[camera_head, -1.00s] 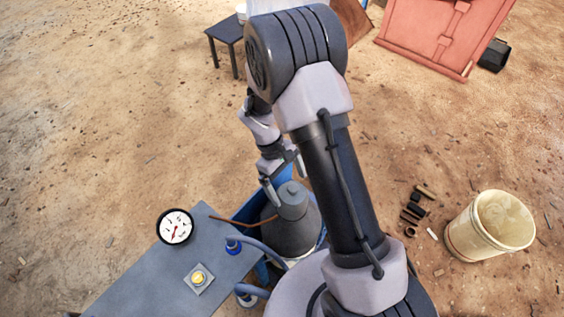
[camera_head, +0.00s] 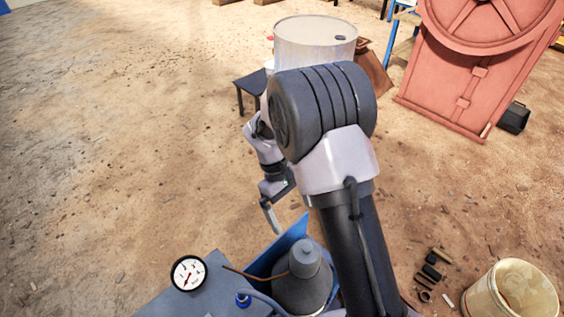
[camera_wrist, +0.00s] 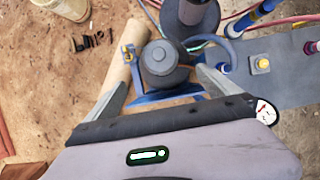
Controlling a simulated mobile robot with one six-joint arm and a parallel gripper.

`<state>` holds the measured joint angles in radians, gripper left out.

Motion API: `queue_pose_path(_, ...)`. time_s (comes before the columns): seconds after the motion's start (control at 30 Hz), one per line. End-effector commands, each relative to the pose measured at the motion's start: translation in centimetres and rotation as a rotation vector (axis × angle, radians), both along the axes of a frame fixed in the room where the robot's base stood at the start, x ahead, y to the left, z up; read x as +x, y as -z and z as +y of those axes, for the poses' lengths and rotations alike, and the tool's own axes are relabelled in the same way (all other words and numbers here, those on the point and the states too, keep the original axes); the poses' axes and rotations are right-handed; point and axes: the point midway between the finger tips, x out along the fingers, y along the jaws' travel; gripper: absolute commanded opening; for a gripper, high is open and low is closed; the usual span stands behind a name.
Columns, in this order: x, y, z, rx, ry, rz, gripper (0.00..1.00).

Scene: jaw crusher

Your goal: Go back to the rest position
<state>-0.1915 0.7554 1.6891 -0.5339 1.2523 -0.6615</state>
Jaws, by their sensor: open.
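My gripper (camera_head: 271,217) hangs at the end of my folded arm, left of the arm's large dark joint in the head view. In the wrist view its two grey fingers (camera_wrist: 161,88) stand wide apart with nothing held between them. Beyond the fingers is a dark grey rounded vessel (camera_wrist: 162,62) on a blue stand (camera_wrist: 150,98). The vessel also shows in the head view (camera_head: 303,284), below and right of my gripper, partly hidden by my arm. I cannot tell the exact gap between them.
A grey table with a round gauge (camera_head: 189,273) stands at lower left. A cream bucket (camera_head: 512,292) and several small dark parts (camera_head: 432,268) are at lower right. A large drum (camera_head: 315,42), a small dark table (camera_head: 247,84) and the red crusher (camera_head: 470,85) stand farther back. Open ground lies left.

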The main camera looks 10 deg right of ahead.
Motion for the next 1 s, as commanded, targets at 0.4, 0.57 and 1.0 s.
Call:
queue_pose_path(0.4,-8.1,-18.3,-0.5,0.207,0.558,-0.475,1.0)
queue_pose_path(0.57,-14.5,-21.9,-0.4,0.357,0.837,-0.679,1.0)
queue_pose_path(1.0,-18.2,-22.4,0.0,0.471,1.012,-0.792,1.0)
